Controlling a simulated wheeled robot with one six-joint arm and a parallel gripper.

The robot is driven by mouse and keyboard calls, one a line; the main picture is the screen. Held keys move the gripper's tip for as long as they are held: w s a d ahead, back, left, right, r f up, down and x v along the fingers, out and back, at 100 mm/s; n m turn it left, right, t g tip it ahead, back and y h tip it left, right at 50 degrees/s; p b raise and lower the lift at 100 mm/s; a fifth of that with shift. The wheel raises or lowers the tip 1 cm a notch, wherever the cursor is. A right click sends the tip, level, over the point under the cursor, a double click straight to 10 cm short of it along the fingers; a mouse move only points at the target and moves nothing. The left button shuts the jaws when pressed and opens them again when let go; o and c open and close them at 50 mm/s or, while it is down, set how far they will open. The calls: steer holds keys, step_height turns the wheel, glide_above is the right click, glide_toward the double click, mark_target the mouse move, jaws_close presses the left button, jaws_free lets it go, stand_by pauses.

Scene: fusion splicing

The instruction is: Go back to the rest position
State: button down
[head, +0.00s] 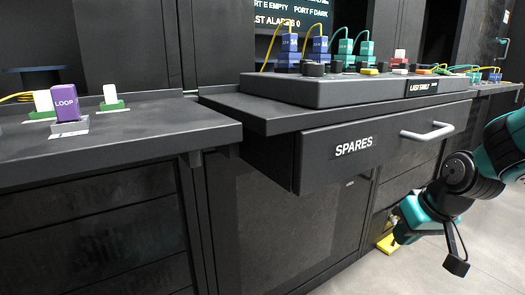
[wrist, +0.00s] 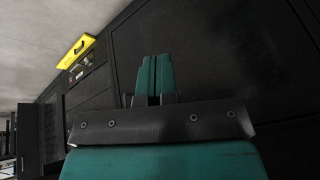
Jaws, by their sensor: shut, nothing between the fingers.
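My gripper (wrist: 154,77) shows in the wrist view as two teal fingers side by side, closed together with nothing between them. Dark cabinet fronts lie beyond the fingertips. In the head view my arm hangs at the right, bent downward, with its end low beside the cabinets and below the height of the drawer handle. The fingertips are hard to make out there.
The SPARES drawer (head: 340,155) juts out, with its handle (head: 428,131) left of my arm. Above it stands a panel (head: 315,92) with several plugs. A purple LOOP block (head: 66,103) sits on the left counter (head: 150,133). A yellow piece (wrist: 76,51) shows in the wrist view. Floor (head: 430,272) is clear at right.

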steer(key=s+d+m+g+h, duration=0.1)
steer(key=s+g+h, duration=0.1)
steer(key=s, duration=0.9)
steer(key=s+a+r+n+g+y, duration=0.1)
steer(key=s+a+r+n+y, duration=0.15)
steer(key=s+a+r, duration=0.35)
steer(key=s+a+r+n+g+y, duration=0.1)
steer(key=s+a+n, duration=0.3)
steer(key=a, duration=0.4)
step_height(320, 180, up, 38)
steer(key=p, duration=3.8)
steer(key=shift+a, duration=0.15)
